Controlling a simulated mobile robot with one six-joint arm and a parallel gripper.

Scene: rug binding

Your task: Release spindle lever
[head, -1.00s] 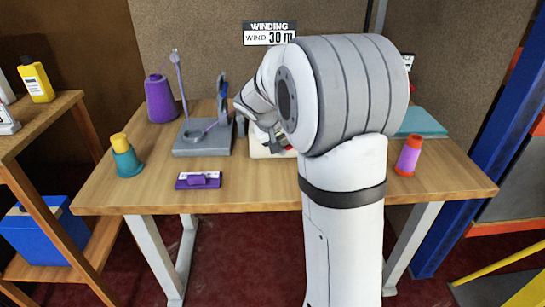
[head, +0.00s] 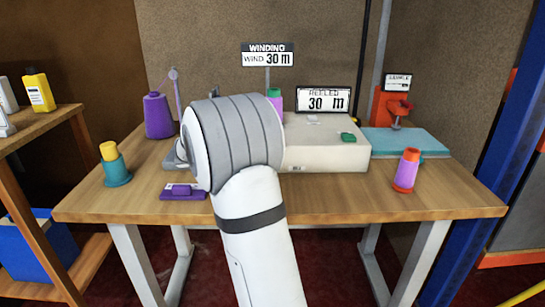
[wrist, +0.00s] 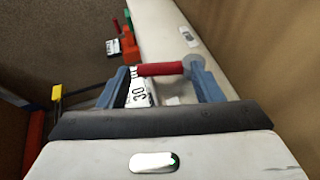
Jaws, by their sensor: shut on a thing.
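A red cylindrical grip (wrist: 160,69), which looks like the lever's handle, lies between the blue fingertips of my gripper (wrist: 158,72) in the wrist view. My gripper is shut on it. A round grey part (wrist: 197,64) sits at its right end, beside the right finger. In the head view my arm hides my gripper and the lever. The beige winding machine (head: 325,150) stands to the right of my arm, with a display (head: 324,100) reading 30 m. A green and purple spool (head: 275,103) shows above my arm.
A purple cone (head: 158,117), a teal and yellow cone (head: 115,165) and a purple block (head: 183,192) are on the table's left. An orange clamp (head: 390,106), a teal mat (head: 405,142) and an orange-purple spool (head: 406,170) are on the right.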

